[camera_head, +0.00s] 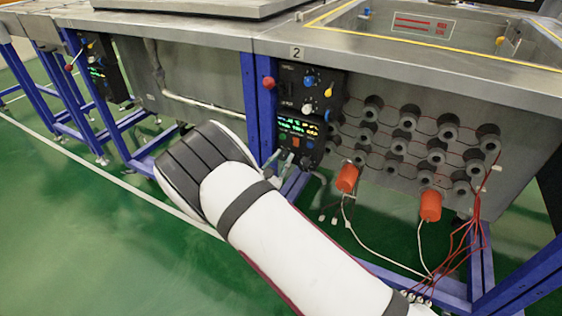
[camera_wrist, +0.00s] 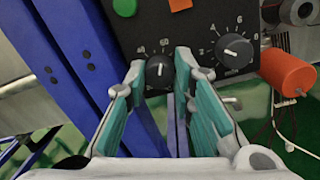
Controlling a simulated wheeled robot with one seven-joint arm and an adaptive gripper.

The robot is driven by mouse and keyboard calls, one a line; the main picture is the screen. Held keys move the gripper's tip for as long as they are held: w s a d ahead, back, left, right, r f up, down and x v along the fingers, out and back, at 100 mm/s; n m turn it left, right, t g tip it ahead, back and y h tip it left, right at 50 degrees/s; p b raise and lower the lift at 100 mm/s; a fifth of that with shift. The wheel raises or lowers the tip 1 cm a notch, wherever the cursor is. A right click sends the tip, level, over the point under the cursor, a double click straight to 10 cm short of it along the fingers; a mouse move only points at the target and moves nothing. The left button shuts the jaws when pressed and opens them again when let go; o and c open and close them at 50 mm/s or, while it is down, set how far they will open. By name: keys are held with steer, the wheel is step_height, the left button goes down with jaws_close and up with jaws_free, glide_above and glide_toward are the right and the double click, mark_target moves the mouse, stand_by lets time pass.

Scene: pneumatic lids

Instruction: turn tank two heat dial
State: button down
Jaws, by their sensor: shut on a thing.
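Tank two, marked by a "2" plate (camera_head: 297,54), has a black control panel (camera_head: 302,140) on its front below the rim. In the wrist view a black dial (camera_wrist: 159,67) with a scale showing 40 and 60 sits low on the panel. My gripper (camera_wrist: 160,70) has a fingertip on each side of this dial and is shut on it. In the head view my gripper (camera_head: 279,163) is at the panel's lower left, and the dial cannot be made out there. A second dial (camera_wrist: 234,52), with a scale from 2 to 8 marked min, is to its right, apart from my fingers.
A blue frame post (camera_wrist: 75,60) stands close left of the panel. A green button (camera_wrist: 124,7) is above the dials. Orange cylinders (camera_head: 347,178) with wires hang to the right. A red knob (camera_head: 269,83) is at the upper left. Green floor is open at left.

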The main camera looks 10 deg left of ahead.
steer(key=m+b, duration=0.1)
steer(key=m, duration=0.4)
steer(key=shift+f+m, duration=0.1)
steer(key=shift+m, duration=0.2)
stand_by(0.4)
steer(key=c, duration=1.6)
jaws_free()
steer(key=shift+c, duration=0.2)
steer(key=v, duration=1.2)
steer(key=shift+a, duration=0.15)
